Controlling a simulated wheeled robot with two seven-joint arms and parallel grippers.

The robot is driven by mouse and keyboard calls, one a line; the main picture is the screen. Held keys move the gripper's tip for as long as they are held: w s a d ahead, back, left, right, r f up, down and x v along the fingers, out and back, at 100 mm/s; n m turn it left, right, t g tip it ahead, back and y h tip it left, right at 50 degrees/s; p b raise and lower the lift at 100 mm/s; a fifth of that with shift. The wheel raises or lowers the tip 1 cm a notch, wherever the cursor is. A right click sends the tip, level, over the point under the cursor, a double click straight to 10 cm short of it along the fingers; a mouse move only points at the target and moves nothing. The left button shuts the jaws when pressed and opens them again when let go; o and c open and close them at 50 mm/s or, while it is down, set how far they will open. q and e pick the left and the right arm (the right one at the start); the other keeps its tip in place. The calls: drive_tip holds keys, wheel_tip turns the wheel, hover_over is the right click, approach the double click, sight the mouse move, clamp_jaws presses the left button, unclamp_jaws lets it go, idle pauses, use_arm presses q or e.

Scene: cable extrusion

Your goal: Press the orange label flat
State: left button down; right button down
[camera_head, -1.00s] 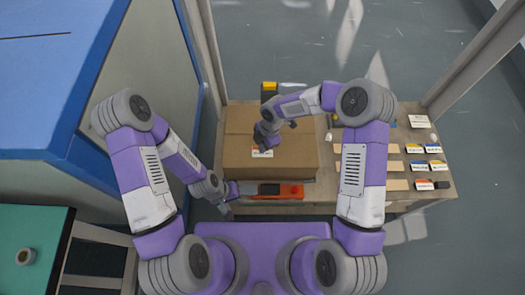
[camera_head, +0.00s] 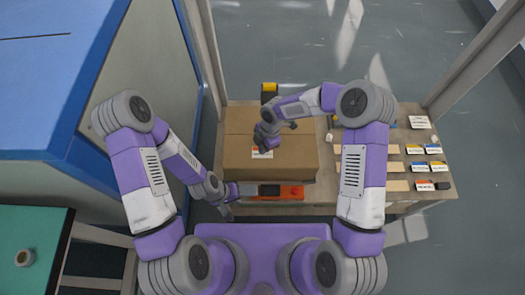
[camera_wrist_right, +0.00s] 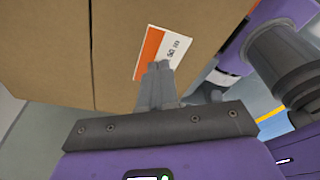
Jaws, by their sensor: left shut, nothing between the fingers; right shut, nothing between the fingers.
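The orange and white label (camera_wrist_right: 160,50) lies on the cardboard box (camera_wrist_right: 120,45) in the right wrist view, and it also shows on the front part of the box top in the head view (camera_head: 262,153). My right gripper (camera_wrist_right: 158,68) is shut with nothing in it. Its fingertips overlap the lower edge of the label in the wrist view; whether they touch it I cannot tell. The box (camera_head: 295,160) is closed and stands on the table. My left gripper (camera_head: 227,212) is shut and empty, low beside the front left of the table.
An orange device with a dark screen (camera_head: 272,191) lies in front of the box. Several label cards (camera_head: 433,166) and flat tan pieces lie on the table's right part. A blue-topped cabinet (camera_head: 60,110) stands left, and a green table (camera_head: 35,235) is at the lower left.

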wheel_tip(320, 180, up, 8)
drive_tip(key=p, duration=0.4)
drive_tip(key=shift+f+p, duration=0.25)
drive_tip(key=shift+p, duration=0.15)
drive_tip(key=s+d+f+m+y, duration=0.1)
drive_tip(key=s+d+f+m, duration=0.3)
drive_tip(key=s+m, duration=0.4)
drive_tip(key=s+d+f+m+t+y, duration=0.1)
drive_tip(key=s+d+f+m, duration=0.4)
drive_tip(key=m, duration=1.3)
drive_tip(key=s, duration=0.4)
drive_tip(key=shift+s+d+m+t, duration=0.15)
drive_tip(key=shift+d+m+t, duration=0.15)
drive_tip(key=shift+m, duration=0.1)
drive_tip(key=shift+f, duration=0.1)
